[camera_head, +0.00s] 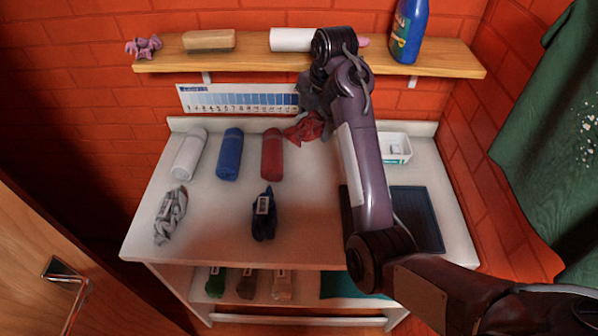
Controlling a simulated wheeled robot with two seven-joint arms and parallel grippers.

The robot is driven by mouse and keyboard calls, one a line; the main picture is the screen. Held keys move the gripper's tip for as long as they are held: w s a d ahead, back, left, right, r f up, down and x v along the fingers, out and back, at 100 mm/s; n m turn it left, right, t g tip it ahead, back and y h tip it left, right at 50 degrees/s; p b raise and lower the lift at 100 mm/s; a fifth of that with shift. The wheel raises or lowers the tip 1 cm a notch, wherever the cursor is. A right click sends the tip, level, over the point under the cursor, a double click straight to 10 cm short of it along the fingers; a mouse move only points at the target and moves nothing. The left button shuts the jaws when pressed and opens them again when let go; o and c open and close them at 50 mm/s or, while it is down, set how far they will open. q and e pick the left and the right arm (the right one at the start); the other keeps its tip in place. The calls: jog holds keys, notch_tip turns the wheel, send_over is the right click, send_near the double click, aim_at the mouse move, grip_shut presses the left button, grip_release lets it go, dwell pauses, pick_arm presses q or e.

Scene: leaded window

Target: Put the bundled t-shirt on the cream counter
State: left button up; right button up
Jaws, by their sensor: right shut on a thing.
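My right arm reaches in from the lower right, over the cream counter (215,225). My right gripper (310,112) is at the back of the counter, partly hidden by its own arm. It is shut on a crumpled red bundled t-shirt (303,129), just right of the rolled red cloth (272,154). I cannot tell whether the bundle touches the counter. A grey bundle (170,215) and a dark navy bundle (264,215), each with a pale tag, lie on the counter's front half. My left gripper is not in view.
White (190,154) and blue (229,154) rolls lie at the back left. A white tray (396,148) and dark mat (418,217) are on the right. A wooden shelf (230,61) holding a blue bottle (409,32) runs above. More bundles (246,285) sit below.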

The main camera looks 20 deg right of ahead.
jog(key=f+p, duration=0.1)
jog(key=f, duration=0.4)
jog(key=s+f+p, duration=0.1)
jog(key=f, duration=0.3)
jog(key=f+p, duration=0.1)
jog(key=f, duration=0.4)
jog(key=shift+s+f+p, duration=0.2)
jog(key=shift+f+p, duration=0.15)
jog(key=x, duration=0.3)
jog(key=shift+s+d+f+p, duration=0.1)
jog(key=shift+s+f+p, duration=0.15)
jog(key=shift+s+p, duration=0.1)
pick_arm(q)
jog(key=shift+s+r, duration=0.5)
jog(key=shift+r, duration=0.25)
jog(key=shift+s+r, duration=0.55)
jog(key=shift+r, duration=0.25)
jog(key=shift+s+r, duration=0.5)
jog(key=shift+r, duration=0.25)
pick_arm(e)
jog(key=shift+f, duration=0.4)
jog(key=o, duration=1.2)
jog(key=shift+f, duration=0.1)
jog(key=shift+c, duration=0.2)
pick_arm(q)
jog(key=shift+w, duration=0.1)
